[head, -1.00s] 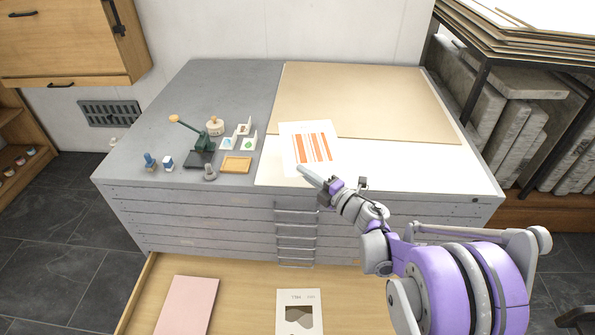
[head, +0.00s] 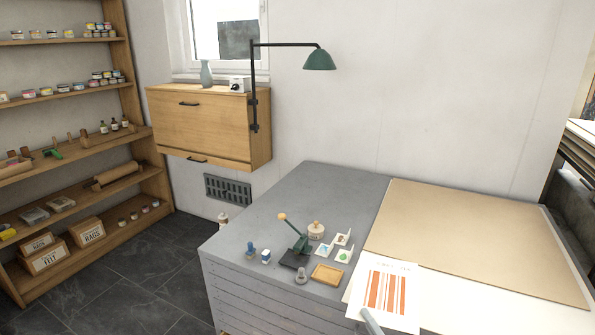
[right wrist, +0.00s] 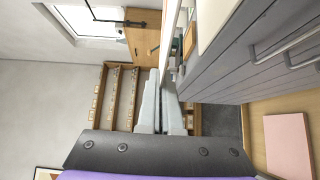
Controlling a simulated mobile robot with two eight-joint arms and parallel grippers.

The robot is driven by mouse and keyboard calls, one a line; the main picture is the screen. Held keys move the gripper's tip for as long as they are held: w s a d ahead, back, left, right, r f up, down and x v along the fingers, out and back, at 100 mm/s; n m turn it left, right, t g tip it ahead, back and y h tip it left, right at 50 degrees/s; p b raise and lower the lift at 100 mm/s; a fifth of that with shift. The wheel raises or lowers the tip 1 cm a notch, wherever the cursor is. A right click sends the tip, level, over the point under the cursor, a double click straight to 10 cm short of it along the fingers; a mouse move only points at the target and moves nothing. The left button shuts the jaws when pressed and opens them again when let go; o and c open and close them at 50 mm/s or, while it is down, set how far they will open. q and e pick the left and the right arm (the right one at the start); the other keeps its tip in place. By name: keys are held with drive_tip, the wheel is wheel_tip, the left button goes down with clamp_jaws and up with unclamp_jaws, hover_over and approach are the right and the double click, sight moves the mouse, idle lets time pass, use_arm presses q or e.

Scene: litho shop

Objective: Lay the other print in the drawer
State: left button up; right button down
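The print (head: 387,290), a white sheet with orange-red stripes, is over the front of the cabinet top in the head view. My right gripper (head: 371,322) is at its near edge, only a fingertip showing there. In the right wrist view the fingers (right wrist: 161,110) are nearly together, with the print (right wrist: 171,45) seen edge-on as a thin white strip between them. The open drawer (right wrist: 256,130) shows only in the right wrist view, with a pink sheet (right wrist: 288,145) in it. My left gripper is not in view.
The grey cabinet top (head: 330,185) bears a small green press (head: 298,235), stamps, small cards and a wooden tray (head: 328,274). A large tan board (head: 480,235) covers its right side. A green lamp (head: 319,60) hangs from the wall. Shelves (head: 75,140) stand at left.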

drive_tip(key=r+p, duration=0.4)
drive_tip(key=r, duration=0.1)
drive_tip(key=r+p, duration=0.3)
drive_tip(key=shift+w+r, duration=0.15)
drive_tip(key=shift+w, duration=0.15)
drive_tip(key=shift+r, duration=0.2)
drive_tip(key=a, duration=1)
drive_tip(key=shift+d, duration=4.7)
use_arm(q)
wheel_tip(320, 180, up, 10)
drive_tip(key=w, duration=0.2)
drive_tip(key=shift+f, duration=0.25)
use_arm(e)
drive_tip(key=a, duration=1)
drive_tip(key=shift+d, duration=0.1)
